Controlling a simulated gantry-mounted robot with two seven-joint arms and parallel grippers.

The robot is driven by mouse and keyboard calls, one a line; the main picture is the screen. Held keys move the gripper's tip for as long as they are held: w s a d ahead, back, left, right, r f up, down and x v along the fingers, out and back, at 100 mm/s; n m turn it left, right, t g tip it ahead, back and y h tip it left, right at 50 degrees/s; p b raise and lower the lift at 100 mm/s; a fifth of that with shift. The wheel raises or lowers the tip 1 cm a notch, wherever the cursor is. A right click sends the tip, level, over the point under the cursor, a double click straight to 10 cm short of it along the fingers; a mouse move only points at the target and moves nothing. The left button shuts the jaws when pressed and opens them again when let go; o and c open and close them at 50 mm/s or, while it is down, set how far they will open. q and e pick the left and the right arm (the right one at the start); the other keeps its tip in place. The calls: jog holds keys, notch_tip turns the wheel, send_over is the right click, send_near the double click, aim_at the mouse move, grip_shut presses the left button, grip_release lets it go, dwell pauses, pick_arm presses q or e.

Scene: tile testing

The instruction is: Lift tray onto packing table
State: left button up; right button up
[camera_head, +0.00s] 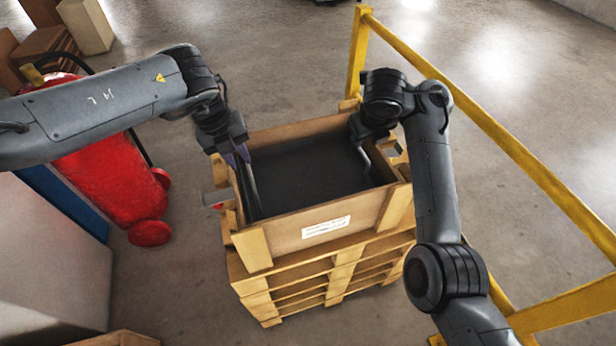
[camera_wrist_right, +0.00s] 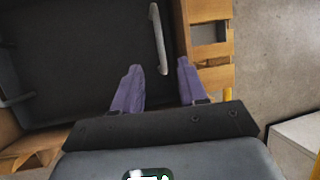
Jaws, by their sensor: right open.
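A dark grey tray (camera_head: 310,175) sits inside a wooden crate (camera_head: 285,238); it also fills the left of the right wrist view (camera_wrist_right: 75,75). My left gripper (camera_head: 238,158), with purple fingers, is at the tray's left handle (camera_head: 249,188); whether its jaws are closed on the handle is unclear. My right gripper (camera_wrist_right: 160,83) is open over the tray's right side. The right handle (camera_wrist_right: 158,35), a pale bar, runs between the lines of its fingers, its near end close to the fingertips. In the head view my right wrist partly hides that side. No packing table is clearly identifiable.
The crate rests on stacked wooden pallets (camera_head: 345,270). A yellow rail (camera_head: 480,115) runs behind and to the right. A red wheeled cylinder (camera_head: 105,180) and a pale grey box (camera_head: 50,260) stand left. Cardboard boxes (camera_head: 85,25) lie far left. Concrete floor is open behind.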

aim_at(250, 177)
pick_arm(q)
jog(key=shift+f, duration=0.1)
pick_arm(e)
jog(key=shift+w, duration=0.1)
pick_arm(q)
jog(key=shift+w+d+f, duration=0.1)
jog(key=shift+d+f, duration=0.05)
jog(key=shift+f, duration=0.45)
jog(key=shift+d+f, duration=0.1)
jog(key=shift+f, duration=0.5)
jog(key=shift+d+f, duration=0.15)
jog(key=shift+f, duration=0.75)
jog(key=shift+d+f, duration=0.1)
jog(key=shift+f, duration=0.35)
pick_arm(e)
jog(key=x, duration=0.5)
jog(key=shift+d+f, duration=0.1)
jog(key=shift+f, duration=0.05)
pick_arm(q)
jog(key=shift+w+d+f, duration=0.1)
jog(key=shift+d+f, duration=0.1)
jog(key=shift+f, duration=0.7)
jog(key=shift+w+d+f, duration=0.1)
jog(key=shift+d+f, duration=0.05)
jog(key=shift+f, duration=0.7)
jog(key=shift+w+d+f, duration=0.1)
jog(key=shift+d+f, duration=0.1)
jog(key=shift+f, duration=0.7)
pick_arm(e)
jog(key=shift+x, duration=2.75)
